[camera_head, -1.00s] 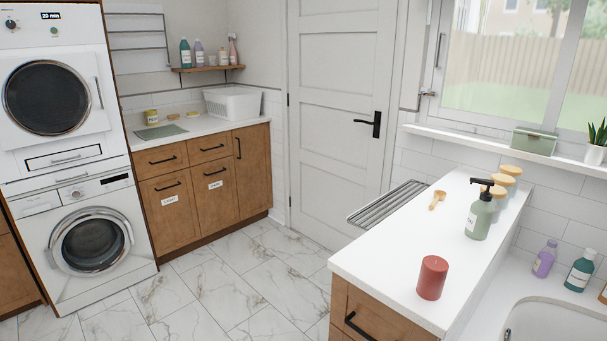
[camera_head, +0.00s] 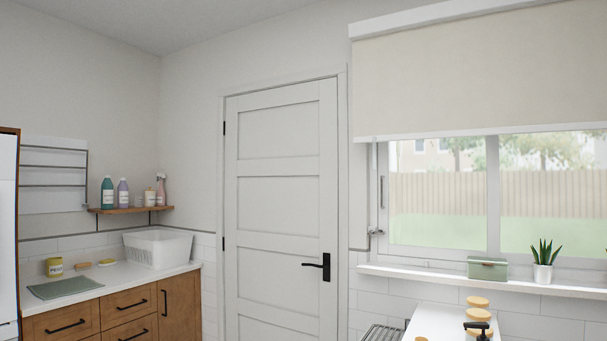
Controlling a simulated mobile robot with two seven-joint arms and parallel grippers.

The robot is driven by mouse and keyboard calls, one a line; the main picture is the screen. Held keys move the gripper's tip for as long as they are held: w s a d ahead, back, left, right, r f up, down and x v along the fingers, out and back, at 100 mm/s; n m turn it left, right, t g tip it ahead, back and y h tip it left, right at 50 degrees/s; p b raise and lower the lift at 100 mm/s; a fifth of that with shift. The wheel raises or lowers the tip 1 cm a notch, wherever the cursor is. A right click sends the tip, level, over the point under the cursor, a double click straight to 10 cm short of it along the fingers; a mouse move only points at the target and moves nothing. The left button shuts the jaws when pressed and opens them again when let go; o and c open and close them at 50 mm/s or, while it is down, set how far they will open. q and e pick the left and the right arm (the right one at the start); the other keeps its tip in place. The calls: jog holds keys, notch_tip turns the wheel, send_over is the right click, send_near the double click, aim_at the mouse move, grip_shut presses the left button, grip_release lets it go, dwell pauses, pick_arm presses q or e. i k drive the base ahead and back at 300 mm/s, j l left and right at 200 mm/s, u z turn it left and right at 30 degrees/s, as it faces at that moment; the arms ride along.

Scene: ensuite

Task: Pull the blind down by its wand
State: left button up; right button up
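The cream roller blind (camera_head: 470,75) hangs from a white head rail (camera_head: 440,14) over the upper part of the window on the right. Its pale bottom bar (camera_head: 480,132) slopes slightly across the view, and the glass below it is uncovered. A thin upright rod (camera_head: 370,185) shows just left of the window frame, below the blind's left end. It may be the wand, but it is too small to tell. A small metal fitting (camera_head: 376,232) sits near its lower end. Neither of my grippers is in view.
The window sill (camera_head: 440,278) holds a green box (camera_head: 487,268) and a potted plant (camera_head: 543,262). A white counter (camera_head: 440,325) with wooden-lidded jars and a pump bottle stands below. A closed white door (camera_head: 280,215) is left of the window.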

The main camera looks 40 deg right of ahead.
aim_at(388, 115)
jog(key=i+j+u, duration=0.15)
jog(key=i, duration=0.4)
jog(key=i+j+u, duration=0.15)
jog(key=i, duration=0.35)
jog(key=i+z, duration=0.35)
jog(key=i, duration=0.15)
jog(key=i+z, duration=0.35)
jog(key=i, duration=0.15)
jog(key=i+z, duration=0.45)
jog(key=z, duration=0.25)
jog(key=i+j+z, duration=0.15)
jog(key=z, duration=0.15)
jog(key=i+z, duration=0.2)
jog(key=z, duration=0.15)
jog(key=i+j+z, duration=0.15)
jog(key=z, duration=0.25)
jog(key=i+j+z, duration=0.2)
jog(key=z, duration=0.15)
jog(key=i+j+z, duration=0.15)
jog(key=z, duration=0.3)
jog(key=i+j+z, duration=0.2)
jog(key=z, duration=0.25)
jog(key=i+j+z, duration=0.15)
jog(key=j+z, duration=0.15)
jog(key=z, duration=0.15)
jog(key=i+j+z, duration=0.1)
jog(key=j+z, duration=0.15)
jog(key=z, duration=0.25)
